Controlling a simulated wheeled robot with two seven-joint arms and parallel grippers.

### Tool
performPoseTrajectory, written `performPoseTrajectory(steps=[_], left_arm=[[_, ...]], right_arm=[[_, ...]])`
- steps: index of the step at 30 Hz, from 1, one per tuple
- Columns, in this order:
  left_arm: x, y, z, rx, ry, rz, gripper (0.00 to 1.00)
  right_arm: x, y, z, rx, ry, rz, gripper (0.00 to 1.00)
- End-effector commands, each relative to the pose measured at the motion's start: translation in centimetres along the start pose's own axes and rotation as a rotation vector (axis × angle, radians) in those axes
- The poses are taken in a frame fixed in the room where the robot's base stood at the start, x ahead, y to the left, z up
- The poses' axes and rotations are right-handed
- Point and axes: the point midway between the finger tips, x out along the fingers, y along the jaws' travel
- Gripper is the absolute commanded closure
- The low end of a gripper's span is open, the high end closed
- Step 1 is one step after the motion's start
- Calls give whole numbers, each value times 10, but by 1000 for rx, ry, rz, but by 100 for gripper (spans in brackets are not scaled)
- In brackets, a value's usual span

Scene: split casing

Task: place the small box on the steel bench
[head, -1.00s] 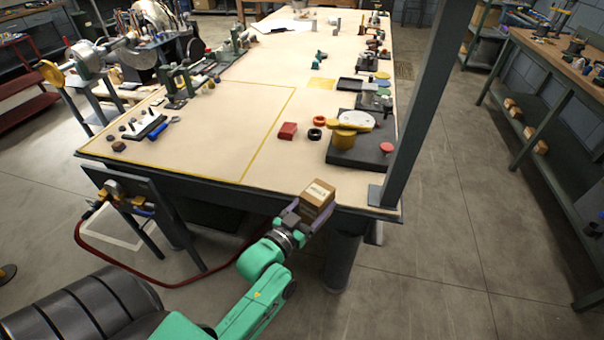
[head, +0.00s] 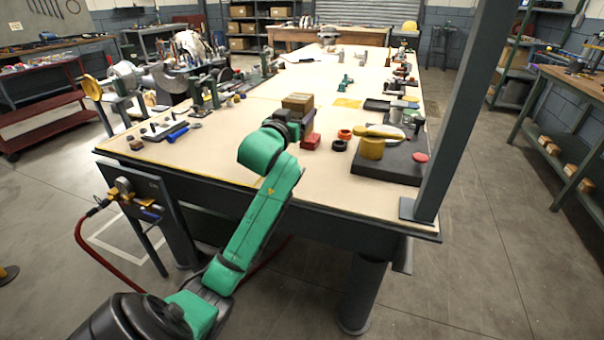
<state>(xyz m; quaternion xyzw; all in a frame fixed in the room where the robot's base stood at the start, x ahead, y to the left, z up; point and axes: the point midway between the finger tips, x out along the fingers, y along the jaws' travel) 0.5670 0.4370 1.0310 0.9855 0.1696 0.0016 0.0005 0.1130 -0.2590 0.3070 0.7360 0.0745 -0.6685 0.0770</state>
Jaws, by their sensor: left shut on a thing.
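The small box (head: 297,102) is brown cardboard. My left gripper (head: 296,117) is shut on it and holds it over the near part of the steel bench (head: 330,185), which has a pale top with a dark edge. The gripper's wrist hides the lower part of the box, so I cannot tell whether it touches the bench top. My right gripper is not in view.
A red block (head: 311,141) lies just right of the gripper. An orange ring (head: 345,134) and a black ring (head: 339,146) lie beside it. A dark plate (head: 390,168) with a yellow part stands further right. A grey post (head: 462,110) rises at the right corner.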

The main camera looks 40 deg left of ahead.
Motion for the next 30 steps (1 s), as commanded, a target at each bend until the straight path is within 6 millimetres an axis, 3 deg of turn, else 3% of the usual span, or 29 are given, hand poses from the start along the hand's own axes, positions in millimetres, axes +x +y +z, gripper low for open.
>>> performPoseTrajectory(steps=[1,7,18,30], left_arm=[[0,0,23,-2,-8,0,100],[0,0,89,-1,-6,1,100],[0,0,159,0,-2,1,100],[0,0,168,0,2,2,100]], right_arm=[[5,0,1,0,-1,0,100],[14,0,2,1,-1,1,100],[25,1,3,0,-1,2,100],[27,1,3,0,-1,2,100]])
